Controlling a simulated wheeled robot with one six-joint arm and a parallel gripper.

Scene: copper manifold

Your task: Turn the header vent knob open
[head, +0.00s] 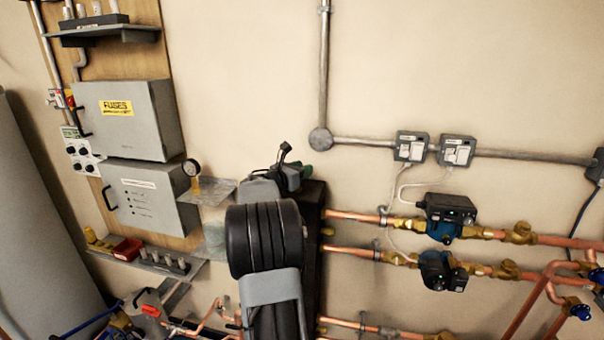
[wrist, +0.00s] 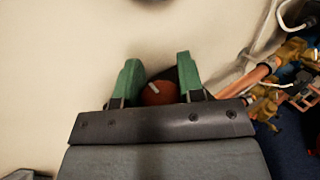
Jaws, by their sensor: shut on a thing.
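The header vent knob (wrist: 160,95) shows in the wrist view as a round, reddish-brown knob with a short pale mark on its face. The mark slants slightly, high on the left of the face. My gripper (wrist: 157,68) has green fingers on either side of the knob and is shut on it. The lower part of the knob is hidden by the gripper's dark body. In the head view my gripper (head: 290,168) is close to the wall, past my arm. The knob is hidden there.
Copper pipes (head: 350,217) with pumps (head: 447,215) run along the wall to the right of my arm. Bare wall lies above my gripper.

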